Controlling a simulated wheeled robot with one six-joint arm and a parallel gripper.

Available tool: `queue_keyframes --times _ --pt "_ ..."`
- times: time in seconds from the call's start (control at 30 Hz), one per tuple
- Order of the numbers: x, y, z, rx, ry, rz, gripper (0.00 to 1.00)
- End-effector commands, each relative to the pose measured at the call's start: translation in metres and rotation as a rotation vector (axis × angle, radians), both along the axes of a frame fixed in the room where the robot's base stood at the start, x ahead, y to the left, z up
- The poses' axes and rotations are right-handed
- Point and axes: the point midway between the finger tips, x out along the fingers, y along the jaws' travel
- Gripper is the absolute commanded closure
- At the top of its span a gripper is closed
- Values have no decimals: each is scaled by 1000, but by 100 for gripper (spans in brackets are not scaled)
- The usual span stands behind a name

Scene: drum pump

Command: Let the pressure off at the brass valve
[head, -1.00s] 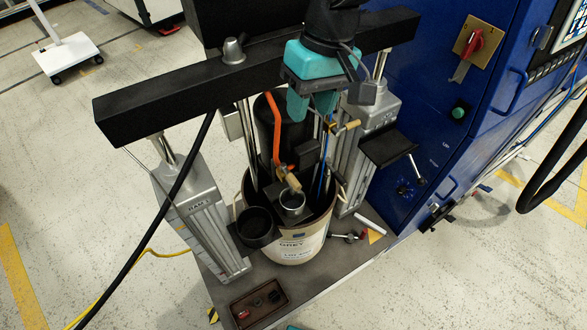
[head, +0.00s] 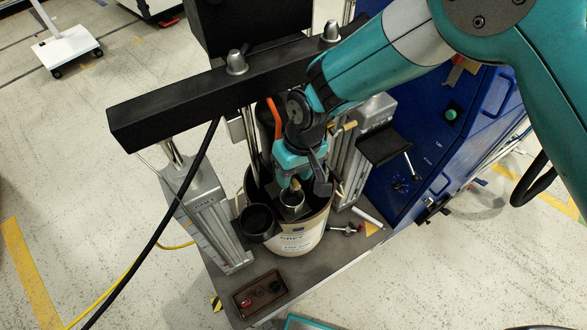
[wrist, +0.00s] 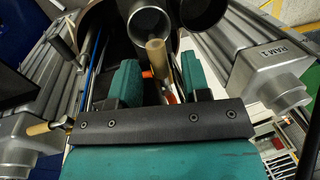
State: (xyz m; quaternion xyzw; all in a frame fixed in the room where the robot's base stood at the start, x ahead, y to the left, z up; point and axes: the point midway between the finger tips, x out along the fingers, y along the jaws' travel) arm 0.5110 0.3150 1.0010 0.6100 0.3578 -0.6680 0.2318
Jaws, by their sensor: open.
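A brass-coloured cylindrical piece (wrist: 156,55), which looks like the valve's handle, stands between and just beyond the teal fingertips in the wrist view. In the head view its end (head: 296,184) shows just below my gripper (head: 297,172), over the drum. My gripper (wrist: 157,75) is open, with a finger on either side of the brass piece's line and a gap to each. I cannot tell the exact depth between them. A second brass piece (head: 349,126) sticks out at the right of the pump; it also shows at the left of the wrist view (wrist: 40,128).
The drum (head: 298,243) stands between two grey ram columns (head: 198,205) under a black crossbeam (head: 150,112). A metal cup (head: 292,204) and a black cup (head: 257,222) sit at its front rim. An orange lever (head: 275,118) rises behind. A small tray (head: 260,297) lies in front.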

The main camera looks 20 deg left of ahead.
Motion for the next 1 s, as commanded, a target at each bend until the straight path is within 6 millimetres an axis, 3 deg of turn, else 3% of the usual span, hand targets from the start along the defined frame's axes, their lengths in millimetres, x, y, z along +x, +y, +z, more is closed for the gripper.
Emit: queue_keyframes --times 0.2,0.4,0.77,1.0 --pt "0 0 -1 0 0 0 57" --pt "0 0 0 0 0 0 100" --pt "-1 1 -1 1 -1 -36 100" --pt "-5 4 -2 0 -1 -168 100"
